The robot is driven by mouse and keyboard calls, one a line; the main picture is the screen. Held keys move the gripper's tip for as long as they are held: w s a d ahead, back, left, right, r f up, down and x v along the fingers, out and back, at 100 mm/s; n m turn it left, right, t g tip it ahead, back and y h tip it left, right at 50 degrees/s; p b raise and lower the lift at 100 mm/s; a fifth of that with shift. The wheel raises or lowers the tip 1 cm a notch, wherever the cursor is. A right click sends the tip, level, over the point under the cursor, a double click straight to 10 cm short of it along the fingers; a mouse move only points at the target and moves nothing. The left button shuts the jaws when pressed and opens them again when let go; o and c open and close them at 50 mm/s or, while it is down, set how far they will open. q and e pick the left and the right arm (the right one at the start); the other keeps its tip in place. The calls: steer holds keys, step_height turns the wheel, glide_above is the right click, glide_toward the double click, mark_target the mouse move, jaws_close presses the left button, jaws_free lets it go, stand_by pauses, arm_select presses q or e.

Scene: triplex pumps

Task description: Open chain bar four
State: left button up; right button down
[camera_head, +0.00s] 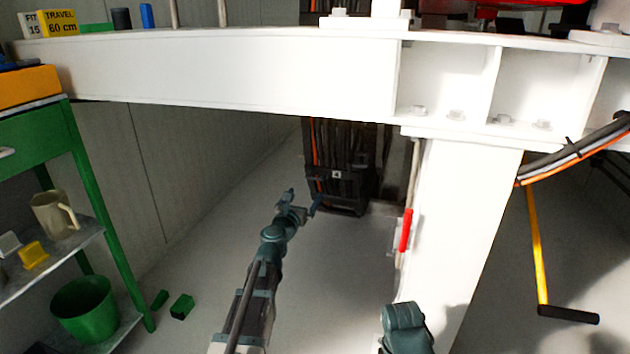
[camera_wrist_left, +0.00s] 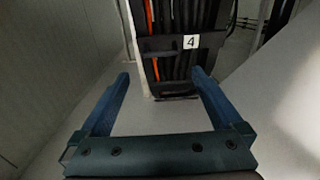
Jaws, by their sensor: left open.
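Chain bar four is the black crossbar with a white label "4" (camera_head: 337,174) on the front of a dark cable chain (camera_head: 340,150), under the white beam. In the left wrist view the bar (camera_wrist_left: 170,43) spans several black cables and an orange one, and the "4" is upright. It looks closed across the cables. My left gripper (camera_head: 303,200) is open and empty, reaching toward the chain from below. In the left wrist view its two blue fingers (camera_wrist_left: 161,78) frame the lower part of the chain, apart from the bar. My right gripper is not visible.
A white beam (camera_head: 220,75) crosses above, and a white post (camera_head: 460,220) stands right of the chain with a red handle (camera_head: 405,230). A green shelf (camera_head: 110,220) stands left, with a green bucket (camera_head: 85,308) low on it. The grey floor around my left arm is mostly clear.

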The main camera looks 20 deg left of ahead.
mark_target(315, 179)
arm_select(q)
steer(key=w, duration=1.1)
steer(key=shift+w+d, duration=0.2)
steer(key=shift+w, duration=0.15)
jaws_close()
